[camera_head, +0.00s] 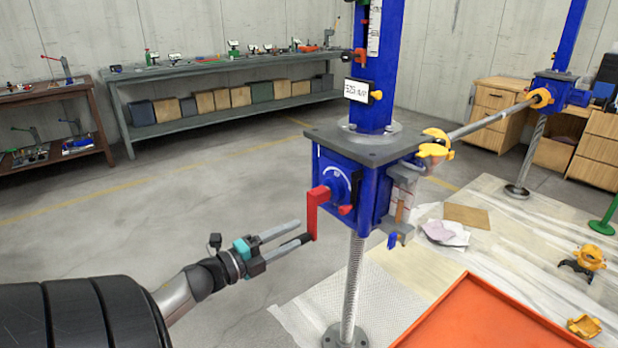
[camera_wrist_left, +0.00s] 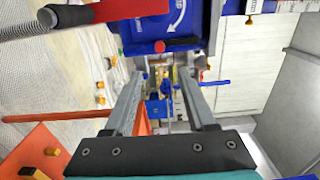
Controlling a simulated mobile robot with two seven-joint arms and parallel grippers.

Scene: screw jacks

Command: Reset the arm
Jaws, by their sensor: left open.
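My left gripper (camera_head: 299,231) is open and empty, with its fingers pointing at the blue screw jack (camera_head: 372,190). In the left wrist view the gap between the fingertips (camera_wrist_left: 160,78) holds nothing close. The red crank (camera_head: 312,210) hangs from the jack's front face, and its dark grip is close to the lower finger. In the left wrist view the crank (camera_wrist_left: 115,11) and its dark grip (camera_wrist_left: 55,20) are at upper left, outside the fingers. Whether a finger touches the grip I cannot tell. My right gripper is not in view.
A threaded screw (camera_head: 352,285) runs down from the jack to a floor plate. A shaft (camera_head: 490,121) links it to a second jack (camera_head: 555,88). An orange tray (camera_head: 490,318) is at lower right. A bench (camera_head: 225,65) stands at the back. The floor left of the jack is clear.

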